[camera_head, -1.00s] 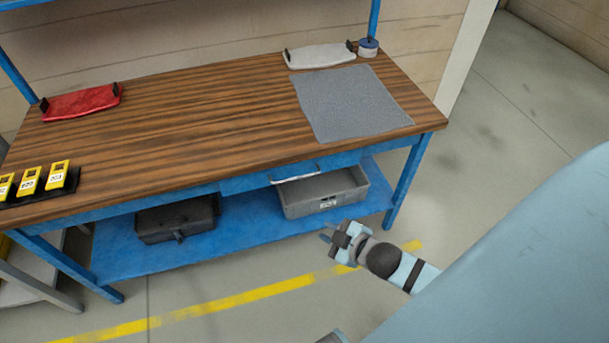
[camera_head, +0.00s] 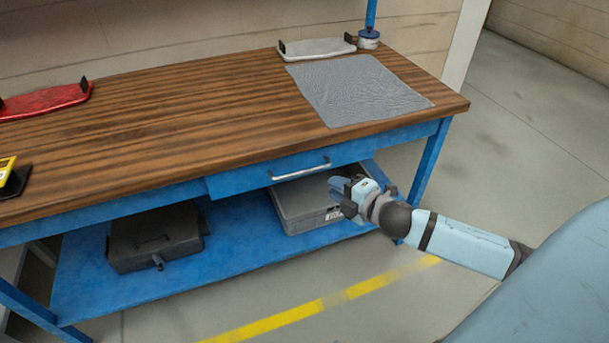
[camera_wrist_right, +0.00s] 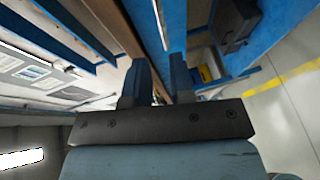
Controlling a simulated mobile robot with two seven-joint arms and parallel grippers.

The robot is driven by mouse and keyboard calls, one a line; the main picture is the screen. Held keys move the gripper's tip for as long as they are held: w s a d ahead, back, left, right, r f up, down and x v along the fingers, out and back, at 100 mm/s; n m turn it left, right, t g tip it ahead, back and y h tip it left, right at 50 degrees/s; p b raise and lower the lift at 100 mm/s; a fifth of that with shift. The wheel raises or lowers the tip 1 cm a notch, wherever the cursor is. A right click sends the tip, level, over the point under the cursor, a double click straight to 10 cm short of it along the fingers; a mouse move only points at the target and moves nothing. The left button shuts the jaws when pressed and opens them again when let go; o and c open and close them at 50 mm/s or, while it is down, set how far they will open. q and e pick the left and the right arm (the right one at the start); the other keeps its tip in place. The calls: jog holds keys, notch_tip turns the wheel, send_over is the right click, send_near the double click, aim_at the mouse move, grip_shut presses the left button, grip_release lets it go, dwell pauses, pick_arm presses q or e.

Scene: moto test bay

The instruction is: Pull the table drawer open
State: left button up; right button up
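The table drawer (camera_head: 238,181) is a blue panel under the front edge of the wooden tabletop. It looks shut, flush with the frame. Its silver bar handle (camera_head: 300,172) runs across the front and also shows in the right wrist view (camera_wrist_right: 160,22), beyond my fingertips. My right gripper (camera_head: 338,187) is just right of the handle and slightly below it in the head view, in front of the table and apart from the handle. In the wrist view its two fingers (camera_wrist_right: 160,63) stand apart with nothing between them. My left gripper is not in view.
The workbench top (camera_head: 180,130) carries a grey mat (camera_head: 355,90), a white tray (camera_head: 318,48) and a red tray (camera_head: 45,101). A grey bin (camera_head: 297,205) and a dark case (camera_head: 155,237) stand on the blue lower shelf (camera_head: 240,245). The floor in front is clear.

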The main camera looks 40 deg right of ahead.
aim_at(306, 172)
jog(key=b+x, duration=0.2)
jog(key=x, duration=0.8)
jog(key=shift+w+f, duration=0.1)
jog(key=shift+w, duration=0.1)
jog(key=shift+w+a, duration=0.15)
jog(key=shift+w, duration=0.4)
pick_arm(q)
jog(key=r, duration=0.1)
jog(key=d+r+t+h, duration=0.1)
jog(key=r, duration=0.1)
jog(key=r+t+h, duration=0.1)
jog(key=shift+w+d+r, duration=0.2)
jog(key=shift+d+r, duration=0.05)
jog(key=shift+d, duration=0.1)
pick_arm(e)
jog(key=shift+c, duration=0.5)
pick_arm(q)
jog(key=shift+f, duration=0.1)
pick_arm(e)
grip_shut()
